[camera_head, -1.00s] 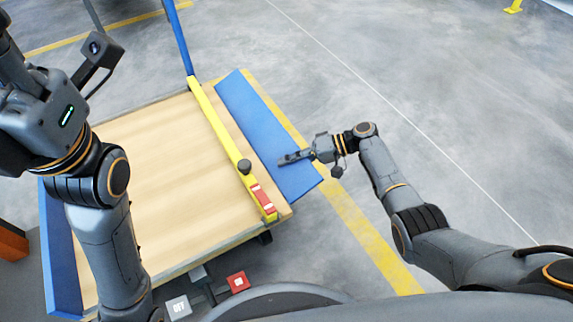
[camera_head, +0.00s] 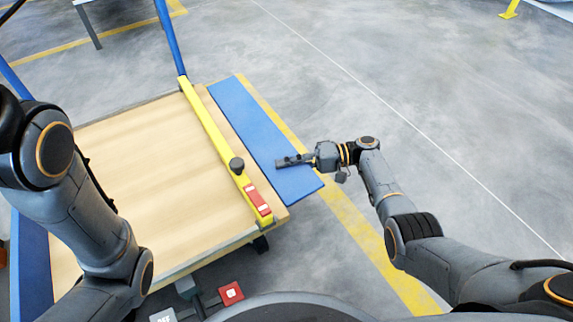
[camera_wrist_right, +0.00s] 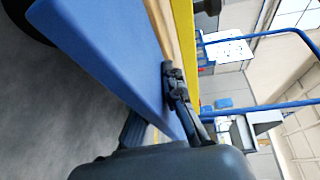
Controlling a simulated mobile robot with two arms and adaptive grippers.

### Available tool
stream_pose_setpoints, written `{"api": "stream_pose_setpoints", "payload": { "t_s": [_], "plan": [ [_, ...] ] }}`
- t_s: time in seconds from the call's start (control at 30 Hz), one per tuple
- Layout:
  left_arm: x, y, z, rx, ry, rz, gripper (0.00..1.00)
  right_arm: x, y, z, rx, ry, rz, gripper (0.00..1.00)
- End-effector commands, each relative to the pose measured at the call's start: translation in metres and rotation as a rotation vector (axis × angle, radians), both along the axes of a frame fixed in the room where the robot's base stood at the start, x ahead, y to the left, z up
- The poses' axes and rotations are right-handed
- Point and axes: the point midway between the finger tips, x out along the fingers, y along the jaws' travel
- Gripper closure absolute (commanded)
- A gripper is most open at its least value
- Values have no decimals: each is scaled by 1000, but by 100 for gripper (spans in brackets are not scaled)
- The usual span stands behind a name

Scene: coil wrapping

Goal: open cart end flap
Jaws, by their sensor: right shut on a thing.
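The blue end flap (camera_head: 262,138) is a long flat panel along the right end of the wooden cart deck (camera_head: 150,180). It lies outward beside the deck, past the yellow bar (camera_head: 210,130). My right gripper (camera_head: 287,161) reaches in from the right and is shut on the flap, towards its near end. In the right wrist view the blue flap (camera_wrist_right: 105,55) fills the upper left, and the dark fingers (camera_wrist_right: 172,85) are at its edge beside the wood. The exact grip is partly hidden. My left arm is at the left; its gripper is outside the picture.
The yellow bar carries a black knob (camera_head: 237,164) and a red block (camera_head: 258,202). A blue post (camera_head: 170,38) rises at the far corner. A red pedal (camera_head: 231,293) is near the cart's front. The floor (camera_head: 400,70) to the right is clear.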

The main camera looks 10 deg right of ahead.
Motion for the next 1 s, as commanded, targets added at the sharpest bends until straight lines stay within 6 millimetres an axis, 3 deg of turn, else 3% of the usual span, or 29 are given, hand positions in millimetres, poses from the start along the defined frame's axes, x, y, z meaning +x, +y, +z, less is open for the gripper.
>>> {"api": "stream_pose_setpoints", "payload": {
  "t_s": [0.13,0.17,0.2,0.27,0.67,1.0],
  "plan": [
    [0,0,0,0,0,0,60,0,1,1,1,-2,0,100],
    [0,0,0,0,0,0,60,0,1,1,1,-2,0,85],
    [0,0,0,0,-1,0,60,0,1,1,1,-2,0,77],
    [0,0,0,0,-1,0,60,0,1,1,1,-2,0,68],
    [1,0,0,0,3,0,60,0,-8,1,-2,-1,-2,68],
    [1,0,0,0,2,0,60,-3,-76,8,-2,-1,-3,68]
  ]
}}
